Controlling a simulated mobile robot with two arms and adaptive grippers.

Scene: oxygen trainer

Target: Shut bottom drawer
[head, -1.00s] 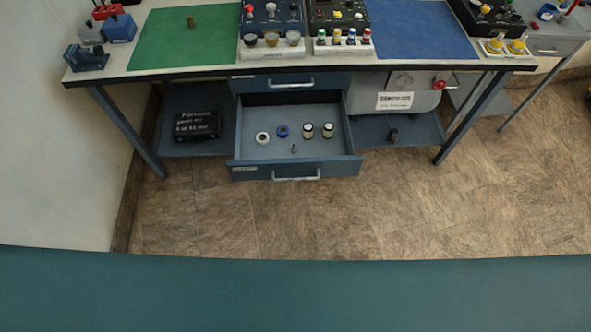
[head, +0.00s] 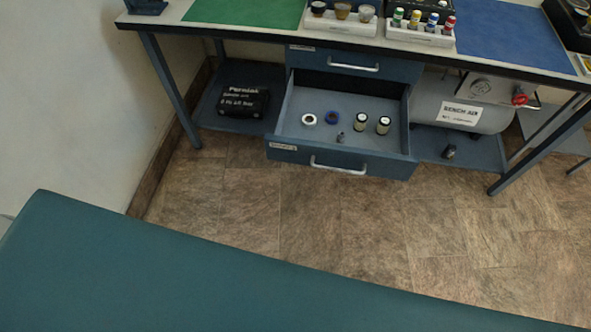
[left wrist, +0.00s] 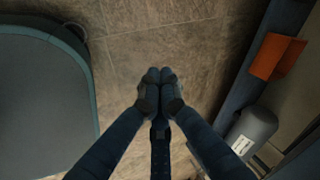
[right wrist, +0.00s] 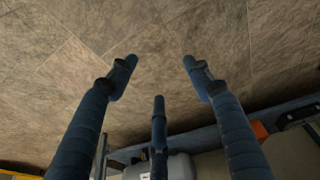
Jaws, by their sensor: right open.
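The bottom drawer (head: 345,161) under the workbench is pulled out in the head view, with a silver handle on its blue-grey front. Inside it lie a white ring, a blue ring, two small dark jars with pale lids and a small metal fitting. The upper drawer (head: 354,63) above it is shut. My left gripper (left wrist: 160,75) has its fingertips together over the floor in the left wrist view, with nothing seen between them. My right gripper (right wrist: 158,60) is open and empty over the floor in the right wrist view. Neither gripper shows in the head view.
A black case (head: 243,101) sits on the lower shelf left of the drawers. A grey air tank (head: 490,115) is on the right. Bench legs (head: 170,90) stand at both sides. The tiled floor (head: 330,215) before the drawer is clear.

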